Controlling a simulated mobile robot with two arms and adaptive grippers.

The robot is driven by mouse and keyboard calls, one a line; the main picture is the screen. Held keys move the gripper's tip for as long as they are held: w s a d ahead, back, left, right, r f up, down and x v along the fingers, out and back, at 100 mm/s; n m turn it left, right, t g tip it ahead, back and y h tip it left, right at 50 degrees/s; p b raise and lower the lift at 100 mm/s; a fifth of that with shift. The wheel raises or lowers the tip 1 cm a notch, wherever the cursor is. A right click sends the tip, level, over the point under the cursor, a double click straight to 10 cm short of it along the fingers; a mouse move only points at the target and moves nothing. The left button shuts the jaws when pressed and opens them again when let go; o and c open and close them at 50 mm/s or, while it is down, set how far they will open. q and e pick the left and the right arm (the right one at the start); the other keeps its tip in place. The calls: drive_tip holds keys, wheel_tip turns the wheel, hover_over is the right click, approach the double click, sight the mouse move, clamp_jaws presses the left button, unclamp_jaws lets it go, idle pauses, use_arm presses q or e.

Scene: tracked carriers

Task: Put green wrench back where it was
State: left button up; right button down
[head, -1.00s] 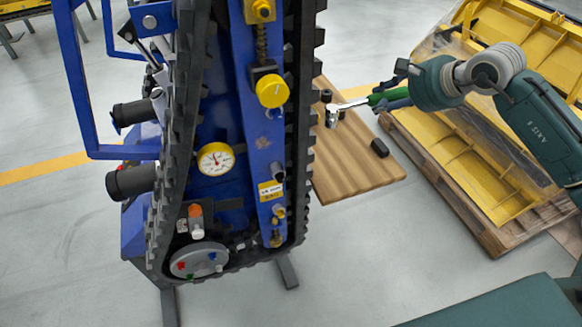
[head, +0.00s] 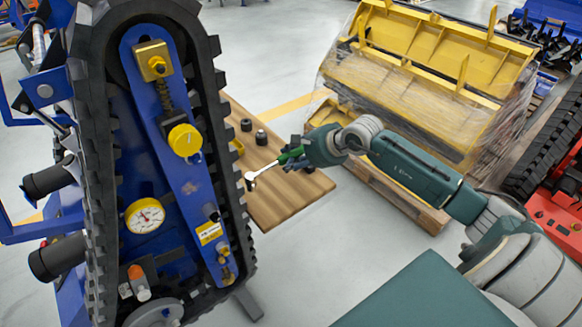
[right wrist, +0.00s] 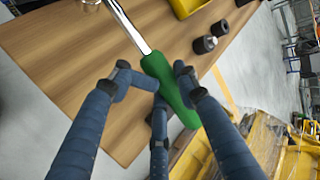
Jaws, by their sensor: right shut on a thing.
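The green wrench has a green handle (right wrist: 168,85) and a shiny metal shaft and head. In the head view the wrench (head: 268,168) points left from my right gripper (head: 300,158), over the wooden table. My right gripper, also in the right wrist view (right wrist: 150,85), is shut on the green handle, with fingers on both sides of it. The wrench seems held above the table (head: 290,203); the exact gap cannot be told. The metal head lies partly outside the right wrist view. My left gripper is not in view.
A blue tracked carrier (head: 185,215) stands upright left of the table. Two dark cylindrical parts (right wrist: 204,44) and a yellow bin (right wrist: 188,8) are on the table. A wrapped yellow load on a pallet (head: 430,90) is behind my right arm. Bare wood is free near the table's front.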

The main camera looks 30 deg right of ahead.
wheel_tip(320, 180, down, 4)
drive_tip(key=shift+f+p, duration=0.1)
drive_tip(key=shift+p, duration=0.2)
drive_tip(key=c, duration=1.1)
unclamp_jaws()
drive_tip(key=shift+s, duration=0.1)
drive_tip(key=shift+b+v, duration=0.55)
drive_tip(key=shift+v, duration=5.45)
